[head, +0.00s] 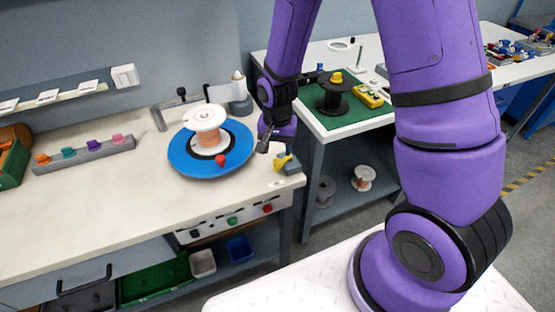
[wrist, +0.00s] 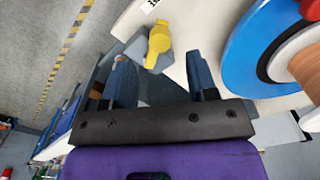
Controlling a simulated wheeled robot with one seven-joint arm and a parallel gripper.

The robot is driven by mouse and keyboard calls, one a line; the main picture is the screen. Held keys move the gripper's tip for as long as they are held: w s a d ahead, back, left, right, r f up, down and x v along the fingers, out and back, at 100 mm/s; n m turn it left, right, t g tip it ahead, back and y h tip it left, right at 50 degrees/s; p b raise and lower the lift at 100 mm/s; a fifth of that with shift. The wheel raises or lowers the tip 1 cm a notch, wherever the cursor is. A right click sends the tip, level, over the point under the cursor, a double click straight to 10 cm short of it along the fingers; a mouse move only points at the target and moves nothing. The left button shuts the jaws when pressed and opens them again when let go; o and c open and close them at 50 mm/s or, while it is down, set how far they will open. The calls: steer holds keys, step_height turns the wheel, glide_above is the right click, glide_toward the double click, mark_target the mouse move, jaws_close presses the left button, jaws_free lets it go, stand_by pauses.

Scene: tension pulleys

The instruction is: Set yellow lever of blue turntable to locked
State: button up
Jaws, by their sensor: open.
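The blue turntable (head: 181,158) lies on the white bench and carries a white spool wound with copper wire (head: 209,140). The yellow lever (head: 283,162) sits on a small grey-blue block (head: 291,168) at the bench's right edge, right of the turntable. In the wrist view the yellow lever (wrist: 157,42) is just beyond my fingertips. My gripper (wrist: 158,75) is open and empty, its two dark blue fingers apart. In the head view my gripper (head: 266,140) hangs between turntable and lever, partly hidden by my wrist. Contact with the lever is not visible.
A red knob (head: 220,160) stands on the turntable's front. A grey rack with coloured pegs (head: 85,154) lies at the left. The bench's front middle is clear.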

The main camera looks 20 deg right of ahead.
mark_target(277, 160)
steer(key=shift+f, duration=2.6)
jaws_close()
